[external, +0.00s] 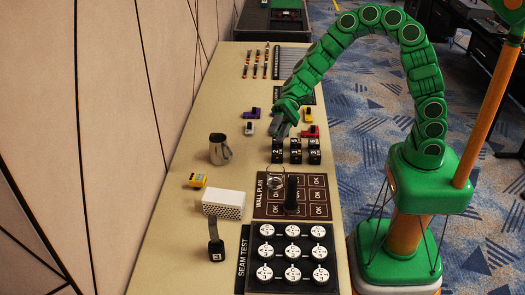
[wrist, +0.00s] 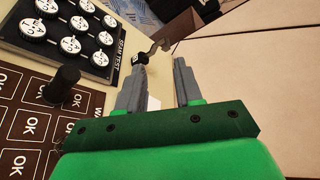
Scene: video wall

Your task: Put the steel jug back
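No marked place for the jug can be made out.
Black numbered blocks (external: 296,144) and small coloured toy cars (external: 251,113) lie near my gripper. A yellow item (external: 197,180), white perforated box (external: 223,204), strapped black tag (external: 215,250), WALL PLAN board (external: 262,208) with black cylinder (external: 291,193) and SEAM TEST panel (external: 259,287) occupy the near table.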

